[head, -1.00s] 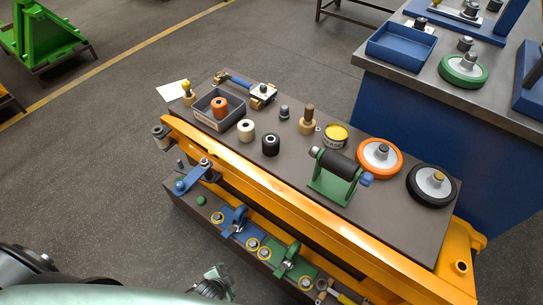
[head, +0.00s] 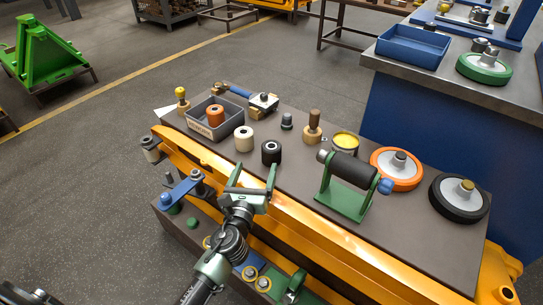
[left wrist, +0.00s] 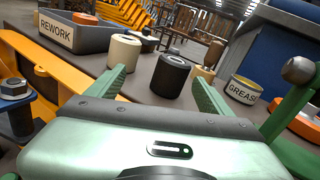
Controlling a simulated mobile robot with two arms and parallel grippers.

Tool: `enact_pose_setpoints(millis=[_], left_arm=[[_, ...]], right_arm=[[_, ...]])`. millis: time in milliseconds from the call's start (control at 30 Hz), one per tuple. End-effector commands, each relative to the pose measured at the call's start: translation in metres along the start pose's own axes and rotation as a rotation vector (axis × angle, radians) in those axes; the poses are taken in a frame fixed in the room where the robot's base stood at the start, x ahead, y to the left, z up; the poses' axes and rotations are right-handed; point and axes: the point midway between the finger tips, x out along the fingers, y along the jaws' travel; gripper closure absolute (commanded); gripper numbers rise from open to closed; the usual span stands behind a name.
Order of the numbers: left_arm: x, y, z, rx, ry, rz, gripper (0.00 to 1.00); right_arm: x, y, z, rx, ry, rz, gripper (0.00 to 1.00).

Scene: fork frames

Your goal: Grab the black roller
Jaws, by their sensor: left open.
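A small black roller (head: 271,152), a short upright cylinder with a hole in its top, stands on the brown bench top (head: 300,165). In the left wrist view the black roller (left wrist: 170,76) shows between my finger lines, beyond the tips. My left gripper (head: 254,170) is open and empty at the bench's near edge, just short of the roller. Its two green fingers also show in the left wrist view (left wrist: 160,88). A longer black roller (head: 354,169) lies across a green stand (head: 342,198) to the right. My right gripper is out of view.
A cream roller (head: 244,138) stands left of the small black one. Behind are a grey REWORK bin (head: 206,129) with an orange roller, a wooden-handled tool (head: 313,130) and a GREASE tin (head: 346,143). Orange (head: 397,181) and black wheels lie right. A yellow rail (head: 310,232) runs along the front.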

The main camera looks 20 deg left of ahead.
Motion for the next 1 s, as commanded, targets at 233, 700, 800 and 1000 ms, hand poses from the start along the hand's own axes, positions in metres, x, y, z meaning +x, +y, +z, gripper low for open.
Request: enact_pose_setpoints(millis=[233, 700, 800, 1000], left_arm=[[0.024, -0.016, -0.001, 0.155, -0.019, -0.059, 0.19], [0.082, -0.025, 0.001, 0.148, -0.017, -0.056, 0.19], [0.085, -0.025, 0.002, 0.147, -0.017, -0.057, 0.19], [0.085, -0.025, 0.002, 0.147, -0.016, -0.057, 0.24]], right_arm=[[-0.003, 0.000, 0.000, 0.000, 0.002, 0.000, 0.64], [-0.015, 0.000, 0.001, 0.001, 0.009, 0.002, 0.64], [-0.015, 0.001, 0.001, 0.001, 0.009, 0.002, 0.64], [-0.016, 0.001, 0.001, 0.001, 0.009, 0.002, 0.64]])
